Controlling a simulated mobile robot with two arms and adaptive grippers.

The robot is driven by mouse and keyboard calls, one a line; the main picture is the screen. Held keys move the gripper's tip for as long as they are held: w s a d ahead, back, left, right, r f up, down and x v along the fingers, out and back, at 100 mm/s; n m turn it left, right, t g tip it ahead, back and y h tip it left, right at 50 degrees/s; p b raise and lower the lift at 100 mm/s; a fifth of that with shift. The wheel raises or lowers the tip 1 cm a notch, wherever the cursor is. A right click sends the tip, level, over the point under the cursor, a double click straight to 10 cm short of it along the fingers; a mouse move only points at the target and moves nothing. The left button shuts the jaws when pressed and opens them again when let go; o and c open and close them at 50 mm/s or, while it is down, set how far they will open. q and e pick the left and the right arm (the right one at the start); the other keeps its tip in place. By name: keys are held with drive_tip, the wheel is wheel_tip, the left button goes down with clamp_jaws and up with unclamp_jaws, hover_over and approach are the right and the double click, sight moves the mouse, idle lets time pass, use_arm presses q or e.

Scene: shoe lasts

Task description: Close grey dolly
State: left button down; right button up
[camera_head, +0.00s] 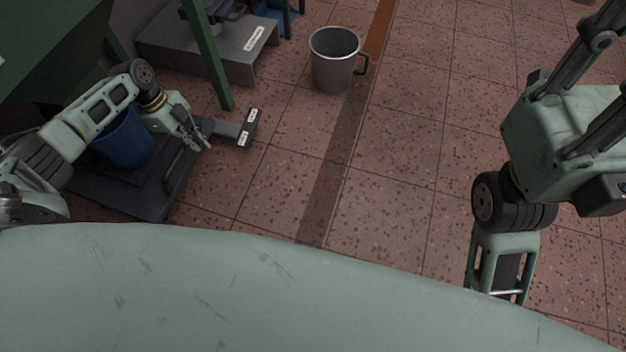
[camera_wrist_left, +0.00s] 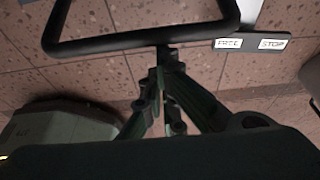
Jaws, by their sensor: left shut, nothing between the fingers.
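A dark grey dolly (camera_head: 135,197) lies on the floor at the left in the head view. A pedal (camera_head: 247,128) with two white labels sticks out from its right side; in the left wrist view the pedal (camera_wrist_left: 252,44) reads FREE and STOP. A black bar handle (camera_wrist_left: 140,39) crosses the top of the wrist view. My left gripper (camera_head: 207,148) is shut and empty above the dolly's right edge, left of the pedal. In the wrist view its fingertips (camera_wrist_left: 162,55) meet close by the bar; contact is unclear. My right gripper is not in view.
A blue bin (camera_head: 126,145) stands on the dolly, partly behind my left arm. A grey block (camera_head: 240,68) and a green post (camera_head: 207,55) are at the upper left. The floor in the middle is clear.

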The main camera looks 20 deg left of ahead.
use_arm(q)
drive_tip(key=a+b, duration=0.1)
drive_tip(key=a, duration=0.2)
drive_tip(key=shift+f, duration=0.1)
drive_tip(key=shift+w+a, duration=0.1)
drive_tip(key=shift+a, duration=0.3)
drive_tip(key=shift+a+r, duration=0.15)
drive_tip(key=shift+r, duration=0.05)
drive_tip(key=v, duration=0.7)
drive_tip(key=shift+d, duration=0.35)
drive_tip(key=shift+d, duration=0.1)
